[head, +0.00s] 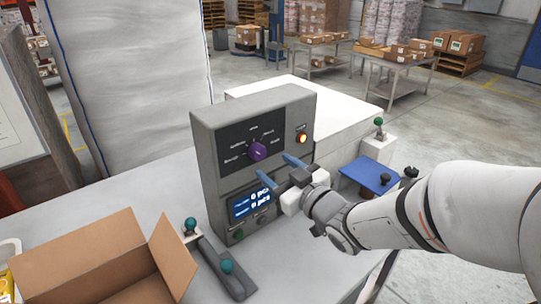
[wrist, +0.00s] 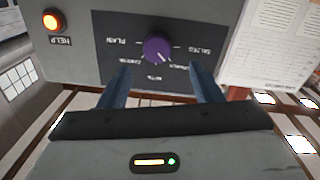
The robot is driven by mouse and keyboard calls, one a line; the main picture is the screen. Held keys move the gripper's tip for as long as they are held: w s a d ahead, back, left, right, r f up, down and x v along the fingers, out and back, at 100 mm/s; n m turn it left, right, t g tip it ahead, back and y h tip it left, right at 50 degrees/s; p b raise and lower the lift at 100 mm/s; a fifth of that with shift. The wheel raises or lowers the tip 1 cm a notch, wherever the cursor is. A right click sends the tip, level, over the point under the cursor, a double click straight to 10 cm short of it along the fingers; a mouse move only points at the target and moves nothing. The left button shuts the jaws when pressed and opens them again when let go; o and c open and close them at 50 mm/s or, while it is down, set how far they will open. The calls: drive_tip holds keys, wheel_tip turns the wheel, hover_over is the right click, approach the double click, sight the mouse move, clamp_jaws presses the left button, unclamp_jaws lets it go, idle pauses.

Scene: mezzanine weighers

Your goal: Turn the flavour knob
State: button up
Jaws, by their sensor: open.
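The purple flavour knob (head: 258,152) sits on a dark dial plate on the front of a grey control box (head: 204,140). Labels ring the knob. In the wrist view the knob (wrist: 157,49) and its labels appear upside down, and a small light mark points to the lower right. My gripper (head: 275,168) is open, with two blue fingers, below and right of the knob in the head view. In the wrist view the gripper (wrist: 160,72) has its fingertips either side of the knob's line, short of it. Nothing is between the fingers.
A lit orange help button (head: 302,138) is right of the dial. A blue screen (head: 252,203) sits low on the box. An open cardboard box (head: 105,260) and green-knobbed levers (head: 226,266) stand left and in front. A blue plate (head: 370,175) is at right.

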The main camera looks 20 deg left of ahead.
sight(260, 155)
drive_tip(key=p+x, duration=0.1)
drive_tip(key=x, duration=0.5)
drive_tip(key=shift+w, duration=0.15)
